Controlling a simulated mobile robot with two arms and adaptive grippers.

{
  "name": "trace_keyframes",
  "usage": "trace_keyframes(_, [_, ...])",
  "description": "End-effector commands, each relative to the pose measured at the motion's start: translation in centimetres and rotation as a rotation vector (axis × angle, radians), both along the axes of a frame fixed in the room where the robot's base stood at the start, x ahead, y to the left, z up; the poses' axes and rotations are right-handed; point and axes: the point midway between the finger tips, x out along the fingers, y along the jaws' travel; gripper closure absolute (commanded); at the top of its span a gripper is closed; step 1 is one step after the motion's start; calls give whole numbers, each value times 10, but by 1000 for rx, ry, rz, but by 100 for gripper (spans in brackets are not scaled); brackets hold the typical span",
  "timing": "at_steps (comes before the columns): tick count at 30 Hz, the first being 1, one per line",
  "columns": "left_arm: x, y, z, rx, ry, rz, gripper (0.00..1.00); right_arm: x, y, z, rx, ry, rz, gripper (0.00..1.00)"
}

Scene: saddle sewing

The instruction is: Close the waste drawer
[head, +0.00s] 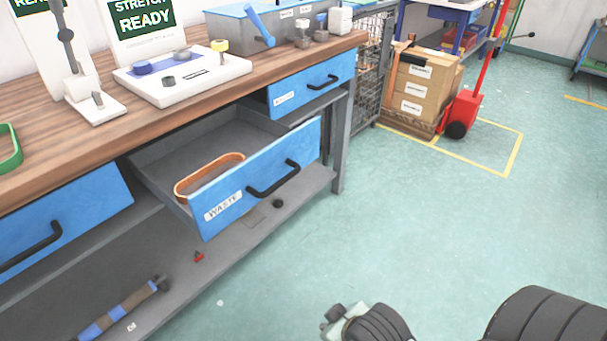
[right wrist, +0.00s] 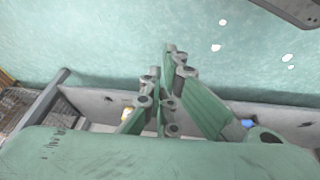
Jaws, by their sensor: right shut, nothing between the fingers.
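The waste drawer (head: 262,177) is pulled out from the workbench (head: 110,128) in the head view. It has a blue front, a black handle (head: 273,179) and a "WASTE" label. A tan-orange loop (head: 209,175) lies inside the open drawer. My right gripper (right wrist: 165,75) is shut and empty in the right wrist view, with floor behind its fingers. In the head view part of my right arm shows at the bottom, low and in front of the drawer, apart from it. My left gripper is in neither view.
Another blue drawer (head: 310,84) at the right and one (head: 65,228) at the left look shut. A lower shelf (head: 235,232) runs beneath, with a striped roll (head: 122,308). Boxes (head: 424,85) and a red pallet jack (head: 464,108) stand behind. The floor (head: 420,230) in front is clear.

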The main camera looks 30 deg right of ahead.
Motion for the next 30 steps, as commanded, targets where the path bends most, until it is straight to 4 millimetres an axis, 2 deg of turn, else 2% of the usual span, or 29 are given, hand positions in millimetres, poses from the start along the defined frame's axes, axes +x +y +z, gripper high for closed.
trace_keyframes(1, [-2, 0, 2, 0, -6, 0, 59, 18, -26, 10, -87, -87, 18, 100])
trace_keyframes(8, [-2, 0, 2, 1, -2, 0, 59, 79, -107, 62, -443, -350, 139, 100])
trace_keyframes(11, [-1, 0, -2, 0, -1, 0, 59, 105, -139, 95, -649, -459, 227, 100])
trace_keyframes(15, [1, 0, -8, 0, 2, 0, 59, 136, -176, 157, -1024, -601, 410, 100])
trace_keyframes(19, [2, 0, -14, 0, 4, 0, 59, 156, -185, 213, -1405, -685, 634, 100])
trace_keyframes(21, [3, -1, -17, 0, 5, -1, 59, 162, -181, 236, -1609, -707, 773, 100])
trace_keyframes(23, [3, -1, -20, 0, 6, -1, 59, 166, -174, 251, -1779, -712, 901, 100])
trace_keyframes(26, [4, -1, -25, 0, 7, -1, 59, 170, -160, 262, -2044, -697, 1132, 100])
trace_keyframes(30, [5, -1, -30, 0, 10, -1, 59, 168, -143, 254, -2324, -643, 1449, 100])
